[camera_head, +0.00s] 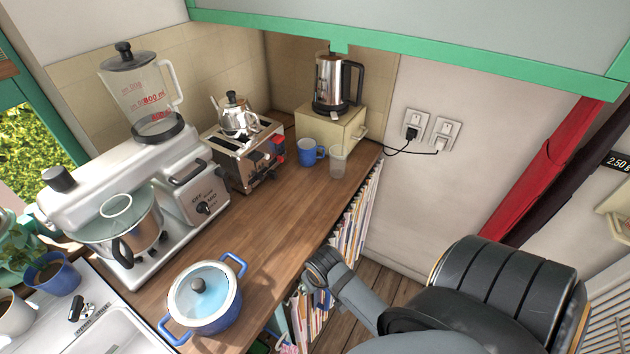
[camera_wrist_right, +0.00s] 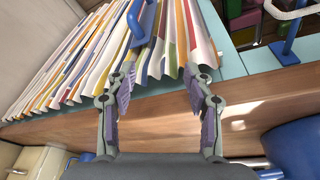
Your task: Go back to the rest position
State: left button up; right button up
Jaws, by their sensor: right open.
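My right gripper (camera_wrist_right: 160,80) is open in the right wrist view, with nothing visible between its two fingers. Its fingers are in front of a row of thin books or magazines (camera_wrist_right: 75,70) and the wooden counter edge (camera_wrist_right: 60,132). In the head view my right arm comes in from the lower right and reaches beside the counter's front edge, near the books (camera_head: 352,228). I cannot make out its fingers there. My left arm and gripper are not in view.
A blue pot with a glass lid (camera_head: 203,297) stands near the counter's front edge. A mixer (camera_head: 172,205), toaster (camera_head: 243,160), blue mug (camera_head: 308,152), glass (camera_head: 338,162) and kettle (camera_head: 332,82) stand farther back. Bare wooden counter (camera_head: 285,205) lies between them. A blue handle (camera_wrist_right: 140,22) crosses the books.

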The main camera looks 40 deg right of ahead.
dwell(0.3)
jog(key=s+d+f+g+b, duration=0.1)
jog(key=s+f+b, duration=0.25)
jog(key=f, duration=1.05)
jog(key=s+d+f+b, duration=0.1)
jog(key=s+f+b, duration=0.25)
jog(key=f, duration=1.05)
jog(key=s+f+n+b, duration=0.1)
jog(key=s+f+b, duration=0.2)
jog(key=s+f, duration=1.2)
jog(key=s, duration=0.2)
jog(key=shift+s+d+n+g, duration=0.3)
jog(key=shift+s+d, duration=0.05)
jog(key=shift+f, duration=0.1)
